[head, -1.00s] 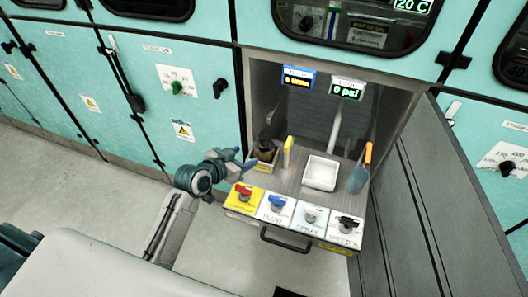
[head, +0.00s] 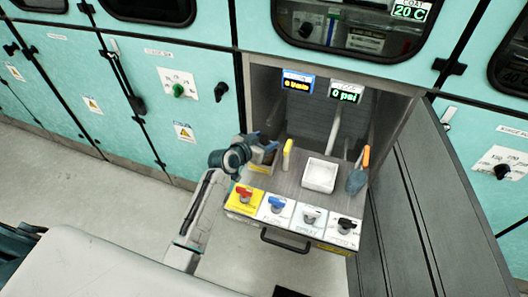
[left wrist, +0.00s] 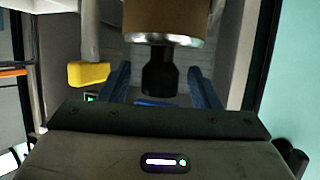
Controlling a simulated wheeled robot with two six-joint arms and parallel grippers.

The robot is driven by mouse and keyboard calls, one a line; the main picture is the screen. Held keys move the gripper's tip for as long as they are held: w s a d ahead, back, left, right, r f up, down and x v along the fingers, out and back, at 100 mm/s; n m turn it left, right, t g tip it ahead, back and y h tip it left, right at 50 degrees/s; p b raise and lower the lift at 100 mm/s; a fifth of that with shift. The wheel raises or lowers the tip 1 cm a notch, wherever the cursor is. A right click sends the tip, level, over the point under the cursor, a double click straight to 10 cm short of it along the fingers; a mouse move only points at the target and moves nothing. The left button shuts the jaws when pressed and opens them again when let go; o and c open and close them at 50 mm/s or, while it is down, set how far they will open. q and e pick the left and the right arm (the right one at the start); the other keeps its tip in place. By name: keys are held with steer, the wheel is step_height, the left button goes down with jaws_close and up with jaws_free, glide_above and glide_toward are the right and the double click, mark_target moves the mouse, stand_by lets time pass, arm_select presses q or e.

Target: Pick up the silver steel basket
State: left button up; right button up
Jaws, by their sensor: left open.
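I cannot make out a thing that is clearly a silver steel basket; a pale square tray (head: 319,176) sits on the grey surface of the open bay. My left gripper (head: 271,148) is open at the left side of this bay, left of the tray. In the left wrist view its blue fingers (left wrist: 158,74) stand apart on either side of the black end of a brown cylinder with a silver ring (left wrist: 163,18). I cannot tell whether they touch it. In the head view my gripper largely hides this cylinder. My right gripper is not in view.
A yellow-handled tool (head: 287,152) stands left of the tray, and it also shows in the left wrist view (left wrist: 88,74). An orange-handled blue-grey brush (head: 356,180) stands right. Several knobs line the front panel above a black handle (head: 285,240). A grey door (head: 420,195) bounds the right side.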

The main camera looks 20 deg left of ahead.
arm_select(q)
steer(key=shift+w+f, duration=0.1)
steer(key=shift+w, duration=0.1)
jaws_close()
